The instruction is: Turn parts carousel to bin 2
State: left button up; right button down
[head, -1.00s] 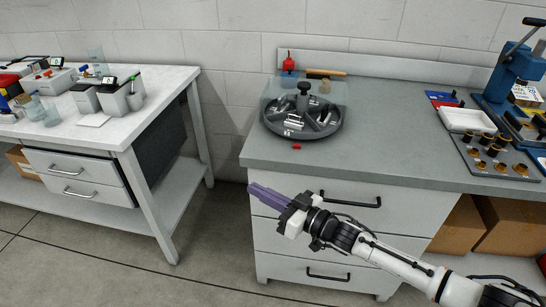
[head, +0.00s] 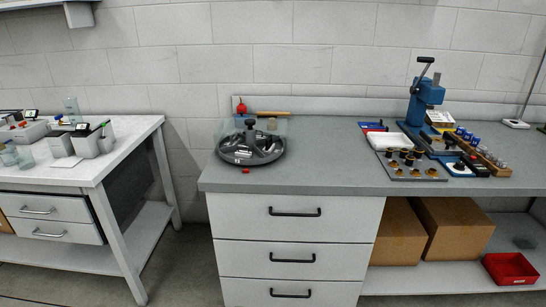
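The parts carousel (head: 251,147) is a round dark grey tray split into bins, with a black knob (head: 250,124) standing at its centre. It sits at the left end of the grey workbench top (head: 330,160). Small metal parts lie in some bins, and the bin labels are too small to read. A small red marker (head: 246,171) lies on the bench just in front of the carousel. Neither of my grippers is in the head view.
A translucent tray, a red bulb (head: 241,106) and a wooden-handled tool (head: 275,113) stand behind the carousel. A blue press (head: 425,100) and parts trays are to the right. A white table (head: 120,145) stands left across a gap. The bench centre is clear.

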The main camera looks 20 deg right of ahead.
aim_at(258, 155)
jog(key=z, duration=0.1)
jog(key=i, duration=1.25)
jog(key=u, duration=0.3)
